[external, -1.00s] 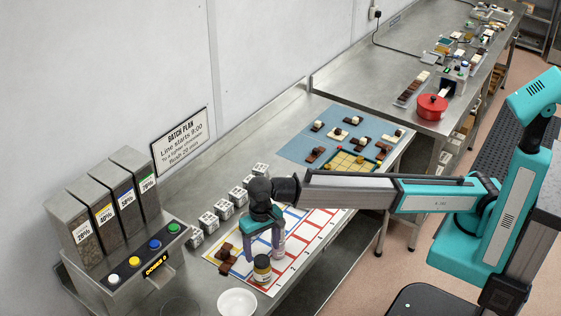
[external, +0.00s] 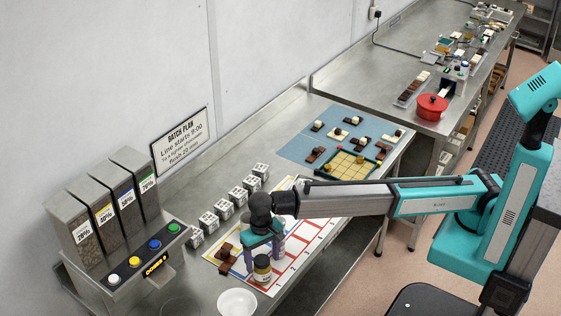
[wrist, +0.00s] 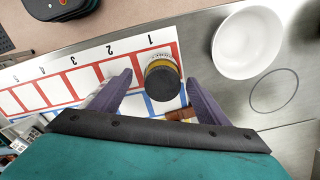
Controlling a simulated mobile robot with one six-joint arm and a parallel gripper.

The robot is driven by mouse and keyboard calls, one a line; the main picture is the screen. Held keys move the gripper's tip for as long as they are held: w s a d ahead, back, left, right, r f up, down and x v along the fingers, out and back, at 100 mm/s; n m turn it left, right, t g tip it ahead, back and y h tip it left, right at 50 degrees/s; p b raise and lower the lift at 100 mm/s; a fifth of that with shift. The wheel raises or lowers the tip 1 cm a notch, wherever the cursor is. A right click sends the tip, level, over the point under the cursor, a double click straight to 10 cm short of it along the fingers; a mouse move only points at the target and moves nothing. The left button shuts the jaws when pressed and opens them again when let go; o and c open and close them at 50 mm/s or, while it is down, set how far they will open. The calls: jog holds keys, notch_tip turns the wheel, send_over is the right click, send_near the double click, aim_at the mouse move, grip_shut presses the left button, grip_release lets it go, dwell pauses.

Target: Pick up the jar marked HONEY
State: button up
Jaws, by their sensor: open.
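A small jar (external: 262,268) with a dark lid, a pale label and yellowish contents stands upright on the printed mat near the bench's front edge. In the wrist view the jar (wrist: 162,80) lies between the two purple fingers, seen from above at a slant. Lettering on its label is partly visible but too small to read surely. My gripper (external: 264,262) is open, low over the mat beside the jar. In the wrist view my gripper (wrist: 158,82) has its fingers spread on both sides of the jar, with gaps showing.
A white bowl (external: 237,302) stands close to the jar, also in the wrist view (wrist: 248,43). Brown chocolate pieces (external: 228,256) lie on the mat (external: 300,245) to the left. White marked cubes (external: 224,209) line the back. A dispenser (external: 110,225) stands at left.

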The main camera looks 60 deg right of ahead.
aim_at(263, 269)
jog(key=shift+s+a+f+p, duration=0.1)
jog(key=shift+a+f+p, duration=0.05)
jog(key=shift+f+p, duration=0.4)
jog(key=shift+a+f+p, duration=0.1)
jog(key=shift+f+p, duration=0.2)
jog(key=shift+f, duration=0.4)
jog(key=shift+f+p, duration=0.3)
jog(key=shift+f, duration=0.9)
jog(key=c, duration=1.3)
jog(key=shift+r, duration=0.1)
jog(key=shift+c, duration=0.2)
jog(key=shift+r+b, duration=1)
jog(key=shift+r, duration=0.7)
jog(key=shift+s+d, duration=0.6)
jog(key=s+d+r+b, duration=0.1)
jog(key=s+d+b, duration=0.3)
jog(key=s+d, duration=0.6)
jog(key=shift+r, duration=0.2)
